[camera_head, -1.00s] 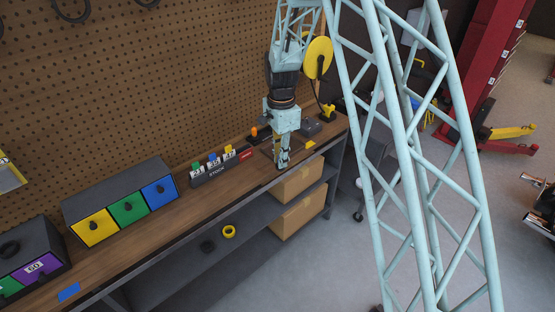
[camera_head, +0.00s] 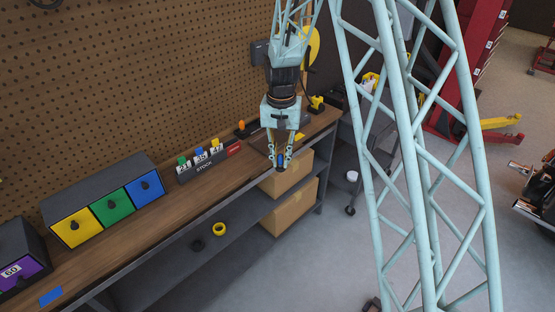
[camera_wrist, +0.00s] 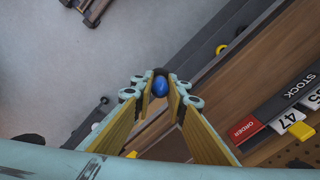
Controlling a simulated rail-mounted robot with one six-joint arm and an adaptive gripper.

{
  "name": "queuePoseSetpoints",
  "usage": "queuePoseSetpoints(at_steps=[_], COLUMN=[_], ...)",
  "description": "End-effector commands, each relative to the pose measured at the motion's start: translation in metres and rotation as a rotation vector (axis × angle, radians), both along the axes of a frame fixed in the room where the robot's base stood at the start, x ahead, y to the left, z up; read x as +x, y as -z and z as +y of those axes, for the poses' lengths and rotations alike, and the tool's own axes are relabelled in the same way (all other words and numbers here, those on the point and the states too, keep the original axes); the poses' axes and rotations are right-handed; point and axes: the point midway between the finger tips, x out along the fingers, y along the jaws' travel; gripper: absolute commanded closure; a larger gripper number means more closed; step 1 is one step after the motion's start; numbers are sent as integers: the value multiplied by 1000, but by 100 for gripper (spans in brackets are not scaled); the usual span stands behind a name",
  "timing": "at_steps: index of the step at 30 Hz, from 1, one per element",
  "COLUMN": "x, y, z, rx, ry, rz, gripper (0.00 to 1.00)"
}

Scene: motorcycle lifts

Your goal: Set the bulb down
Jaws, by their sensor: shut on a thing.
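My gripper (camera_head: 281,165) is shut on a blue bulb (camera_wrist: 160,87), which shows between the fingertips in the wrist view. The bulb also shows as a small blue patch in the head view (camera_head: 281,158). The fingers point down near the front edge of the wooden workbench (camera_head: 213,203). In the wrist view the bulb appears just off the bench edge, against the grey shelf and floor side. Its lower end is hidden.
A STOCK rack (camera_head: 206,168) holds green, blue and yellow pieces, with a red ORDER label (camera_wrist: 247,130) beside it. Yellow, green and blue drawers (camera_head: 110,208) stand left. Cardboard boxes (camera_head: 291,208) and a yellow ring (camera_head: 219,229) lie on the lower shelf.

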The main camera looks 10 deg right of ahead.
Motion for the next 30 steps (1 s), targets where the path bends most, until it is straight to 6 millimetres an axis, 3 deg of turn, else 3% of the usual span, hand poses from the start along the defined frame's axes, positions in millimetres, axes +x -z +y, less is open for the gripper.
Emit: queuePoseSetpoints(at_steps=[13, 30], x=[-14, -16], y=[7, 7], z=[-12, -13], rx=[0, 0], ry=[-334, -387], rz=[0, 0], gripper=[97, 97])
